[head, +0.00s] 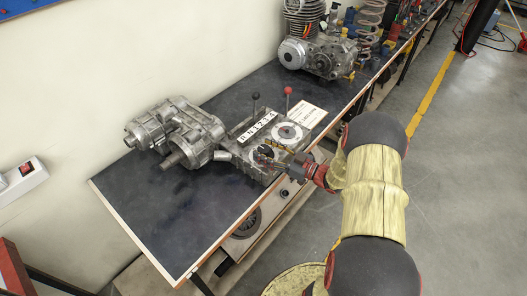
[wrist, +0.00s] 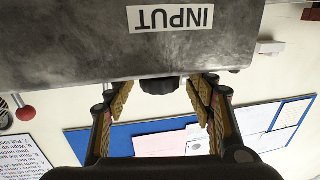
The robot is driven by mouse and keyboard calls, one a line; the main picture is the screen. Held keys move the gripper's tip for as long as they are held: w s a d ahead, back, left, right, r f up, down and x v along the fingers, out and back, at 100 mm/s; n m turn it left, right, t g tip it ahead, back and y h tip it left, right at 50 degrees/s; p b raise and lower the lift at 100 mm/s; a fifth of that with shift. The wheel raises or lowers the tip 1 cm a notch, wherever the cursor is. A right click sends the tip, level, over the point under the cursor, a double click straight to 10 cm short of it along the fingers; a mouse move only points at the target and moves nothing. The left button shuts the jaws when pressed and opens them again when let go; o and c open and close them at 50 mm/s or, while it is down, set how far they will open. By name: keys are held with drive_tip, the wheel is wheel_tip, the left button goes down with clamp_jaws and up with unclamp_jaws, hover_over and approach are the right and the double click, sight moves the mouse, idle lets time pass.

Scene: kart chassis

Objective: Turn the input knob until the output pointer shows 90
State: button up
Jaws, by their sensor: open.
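The gearbox (head: 240,138) sits on the dark bench top, with lettering and two round faces on its upper side. The white round dial (head: 288,132) is on the right; its reading is too small to make out. My gripper (head: 280,166) is at the front round face, partly covering it. In the wrist view the picture is upside down: the INPUT label (wrist: 171,17) is on the grey metal housing, and the dark input knob (wrist: 160,86) sticks out from the housing edge. My gripper (wrist: 165,90) is open, with one finger on each side of the knob; I see gaps between.
Two levers with a black knob (head: 255,96) and a red knob (head: 288,90) rise behind the dial. A paper card (head: 305,114) lies beside it. A metal gear unit (head: 175,132) stands left, and an engine (head: 315,50) stands farther back. The bench's front left is clear.

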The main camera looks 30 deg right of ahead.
drive_tip(key=shift+w+a, duration=0.25)
drive_tip(key=shift+w, duration=0.2)
drive_tip(key=c, duration=1.1)
drive_tip(key=shift+c, duration=0.4)
